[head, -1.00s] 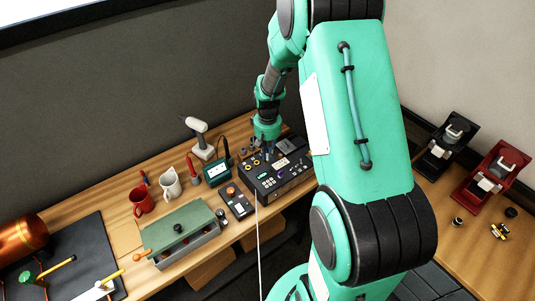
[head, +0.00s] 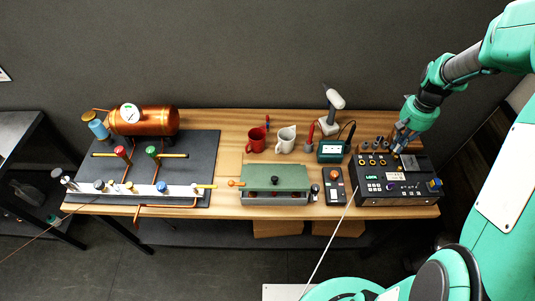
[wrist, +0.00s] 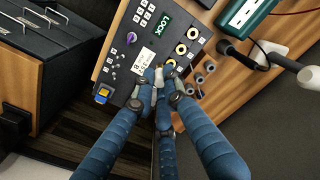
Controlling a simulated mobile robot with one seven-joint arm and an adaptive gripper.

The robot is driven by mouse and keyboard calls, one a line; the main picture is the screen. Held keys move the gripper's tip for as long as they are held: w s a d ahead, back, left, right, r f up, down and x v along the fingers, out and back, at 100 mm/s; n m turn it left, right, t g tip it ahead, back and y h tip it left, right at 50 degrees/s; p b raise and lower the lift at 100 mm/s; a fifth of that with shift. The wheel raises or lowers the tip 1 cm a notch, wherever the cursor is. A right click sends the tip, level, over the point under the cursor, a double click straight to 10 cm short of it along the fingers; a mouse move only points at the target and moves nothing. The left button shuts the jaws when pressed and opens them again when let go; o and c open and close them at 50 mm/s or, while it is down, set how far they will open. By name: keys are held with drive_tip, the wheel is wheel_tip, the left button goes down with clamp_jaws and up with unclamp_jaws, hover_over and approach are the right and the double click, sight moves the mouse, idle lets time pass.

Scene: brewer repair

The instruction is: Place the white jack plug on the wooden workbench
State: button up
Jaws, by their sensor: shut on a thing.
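My gripper (head: 402,138) is over the back part of a black control console (head: 368,201), which stands at the right end of the wooden workbench (head: 225,122). In the wrist view, the blue fingers of my gripper (wrist: 162,84) come together at their grey tips over the console (wrist: 118,82). They are shut on a small pale piece, which I take to be the white jack plug (wrist: 159,82). The fingertips hide most of it. I cannot tell whether it touches the console. The workbench wood also shows in the wrist view (wrist: 229,92).
Several grey round pieces (wrist: 198,79) stand on the wood beside the console. A teal meter (head: 331,151), a white pitcher (head: 286,140), a red mug (head: 256,142) and a green-lidded box (head: 275,177) are on the bench. Bare wood shows along the back edge.

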wheel_tip(320, 180, up, 2)
drive_tip(key=shift+r, duration=0.1)
drive_tip(key=w+a+n+b, duration=0.1)
drive_tip(key=w+a+n, duration=0.4)
drive_tip(key=a, duration=0.8)
drive_tip(key=w+a+n+b, duration=0.1)
drive_tip(key=w+a+n, duration=0.2)
drive_tip(key=w+a, duration=0.75)
drive_tip(key=w+a+n, duration=0.4)
drive_tip(key=a, duration=1.1)
drive_tip(key=s+a+n+b, duration=0.15)
drive_tip(key=a+n, duration=0.45)
drive_tip(key=a, duration=1.9)
wheel_tip(320, 180, down, 13)
drive_tip(key=shift+s+a+f, duration=0.2)
drive_tip(key=shift+s, duration=0.15)
wheel_tip(320, 180, down, 6)
